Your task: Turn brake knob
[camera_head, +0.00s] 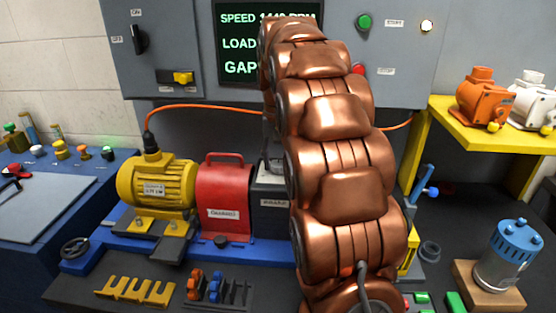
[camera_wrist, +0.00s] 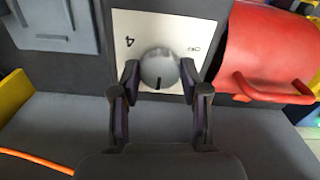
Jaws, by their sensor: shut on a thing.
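The brake knob (camera_wrist: 160,63) is a round grey knob with a dark pointer mark. It sits on a white dial plate (camera_wrist: 128,22); a "4" shows left of the knob and "OFF" to its right, both turned round in the wrist view. The pointer mark lies at the lower side of the knob there. My gripper (camera_wrist: 160,75) is shut on the knob, one finger on each side. In the head view my copper arm hides the gripper and knob; part of the dark brake box (camera_head: 270,193) shows beside it.
A red guard (camera_head: 226,190) and yellow motor (camera_head: 158,185) stand left of the brake box. A screen (camera_head: 238,45), partly covered by my arm, shows speed, load and gap lines. A blue-topped motor (camera_head: 506,255) stands at right. An orange cable (camera_wrist: 35,160) crosses nearby.

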